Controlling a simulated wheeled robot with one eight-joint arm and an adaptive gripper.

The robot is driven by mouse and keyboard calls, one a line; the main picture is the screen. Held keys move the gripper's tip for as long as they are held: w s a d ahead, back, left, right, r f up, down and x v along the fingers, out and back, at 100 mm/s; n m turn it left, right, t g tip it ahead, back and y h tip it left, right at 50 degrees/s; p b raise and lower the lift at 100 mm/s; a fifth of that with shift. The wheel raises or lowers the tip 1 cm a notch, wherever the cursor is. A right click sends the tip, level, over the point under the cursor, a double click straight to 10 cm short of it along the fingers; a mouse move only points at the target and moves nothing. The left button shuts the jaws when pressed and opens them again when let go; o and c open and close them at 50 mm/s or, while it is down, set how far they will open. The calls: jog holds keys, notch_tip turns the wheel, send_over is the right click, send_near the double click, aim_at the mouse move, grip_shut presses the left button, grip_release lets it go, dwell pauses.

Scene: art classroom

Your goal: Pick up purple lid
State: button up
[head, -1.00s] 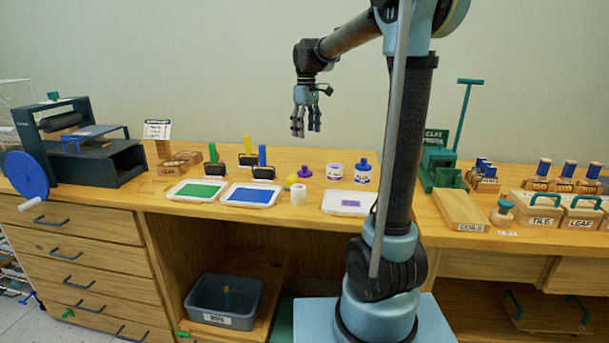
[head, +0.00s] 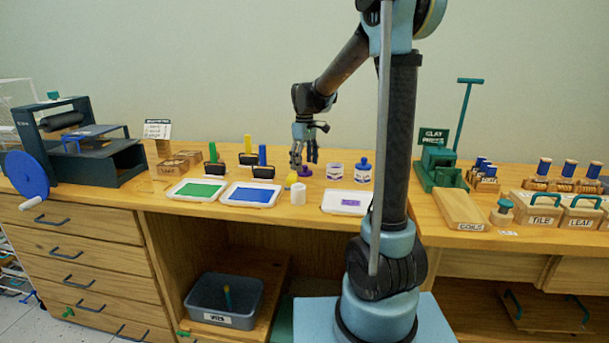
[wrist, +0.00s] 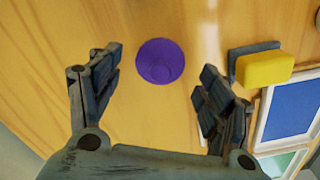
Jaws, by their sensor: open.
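The purple lid (wrist: 161,61) lies on the wooden counter and shows as a round purple disc in the wrist view. In the head view the purple lid (head: 305,171) is partly hidden behind my fingers. My gripper (wrist: 155,88) is open and empty. Its fingers stand apart on either side of the lid, one to the left and one to the right, a little nearer the camera. In the head view my gripper (head: 304,160) hangs down just over the lid. I cannot tell whether it touches the lid.
A yellow piece (wrist: 266,69) lies near my right finger. Blue (head: 250,194) and green (head: 197,190) pads lie to the left.

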jog(key=shift+f, duration=1.05)
jog(key=c, duration=0.9)
jog(key=shift+o, duration=0.2)
jog(key=shift+r, duration=0.15)
